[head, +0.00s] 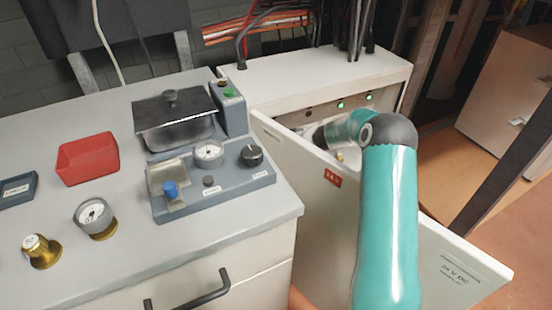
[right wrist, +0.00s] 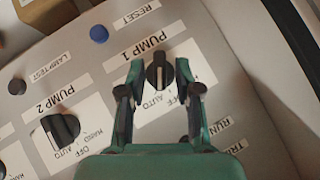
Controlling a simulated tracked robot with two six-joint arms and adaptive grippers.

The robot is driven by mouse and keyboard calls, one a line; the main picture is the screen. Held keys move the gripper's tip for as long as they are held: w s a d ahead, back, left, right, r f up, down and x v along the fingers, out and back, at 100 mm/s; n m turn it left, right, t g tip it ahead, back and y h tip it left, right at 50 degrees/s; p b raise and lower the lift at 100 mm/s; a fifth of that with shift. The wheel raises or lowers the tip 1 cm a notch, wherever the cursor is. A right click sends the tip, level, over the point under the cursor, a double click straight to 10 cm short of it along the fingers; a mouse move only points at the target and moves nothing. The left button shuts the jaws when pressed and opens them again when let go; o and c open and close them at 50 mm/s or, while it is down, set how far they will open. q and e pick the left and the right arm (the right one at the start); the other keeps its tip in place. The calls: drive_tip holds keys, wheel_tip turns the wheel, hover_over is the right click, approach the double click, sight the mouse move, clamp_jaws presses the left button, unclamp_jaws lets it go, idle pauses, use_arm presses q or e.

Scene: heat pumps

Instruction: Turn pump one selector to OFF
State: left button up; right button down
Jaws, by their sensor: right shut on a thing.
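The pump one selector (right wrist: 159,74) is a black knob with a pale pointer line, on a light panel marked PUMP 1, in the right wrist view. The labels AUTO and OFF read upside down below it. The line runs roughly up and down in the picture; I cannot tell surely which label it marks. My right gripper (right wrist: 160,76) has its fingers on both sides of this knob, shut on it. In the head view my right arm reaches over the open door into the white cabinet (head: 310,70), and its gripper is hidden. My left gripper is not in view.
The PUMP 2 knob (right wrist: 60,131) and a blue button (right wrist: 98,34) are nearby on the panel. The open cabinet door (head: 455,260) stands close to my arm. A grey bench (head: 130,270) at left holds a red tray (head: 88,158) and gauges.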

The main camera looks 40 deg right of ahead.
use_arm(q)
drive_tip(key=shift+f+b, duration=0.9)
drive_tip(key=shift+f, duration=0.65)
use_arm(e)
drive_tip(key=shift+a+n+g+h, duration=0.15)
drive_tip(key=shift+n+g+h, duration=0.45)
drive_tip(key=shift+h, duration=0.6)
drive_tip(key=c, duration=1.2)
unclamp_jaws()
drive_tip(key=shift+w, duration=0.1)
drive_tip(key=v, duration=1.2)
drive_tip(key=shift+a+f, duration=0.1)
